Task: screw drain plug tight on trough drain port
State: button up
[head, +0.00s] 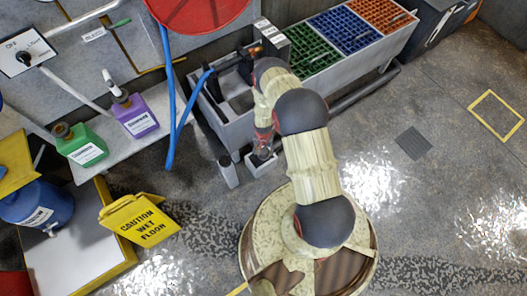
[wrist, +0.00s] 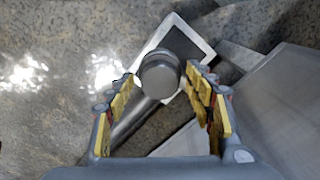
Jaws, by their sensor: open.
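In the wrist view, a round grey cap, which looks like the drain plug (wrist: 160,76), shows between the fingertips of my gripper (wrist: 162,88). A grey pipe, apparently the drain port (wrist: 133,122), runs from behind the cap toward the lower left. The open fingers with yellow pads stand on either side of the cap, with a gap visible at the right; contact at the left is unclear. I cannot tell how far the plug is seated. In the head view, my gripper (head: 262,150) is low at the front side of the grey trough (head: 238,132); my arm hides the plug there.
A pale open tray (head: 262,166) lies on the floor below my gripper, beside a narrow grey box (head: 228,171). A yellow wet-floor sign (head: 140,217) stands at the left. Purple (head: 137,117) and green (head: 82,147) bottles are on a bench.

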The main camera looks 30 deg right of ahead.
jog(key=n, duration=0.7)
jog(key=c, duration=0.3)
jog(key=c, duration=0.9)
jog(key=m, duration=0.5)
jog(key=shift+c, duration=0.5)
jog(key=m, duration=0.5)
dwell(0.4)
jog(key=shift+m, duration=0.3)
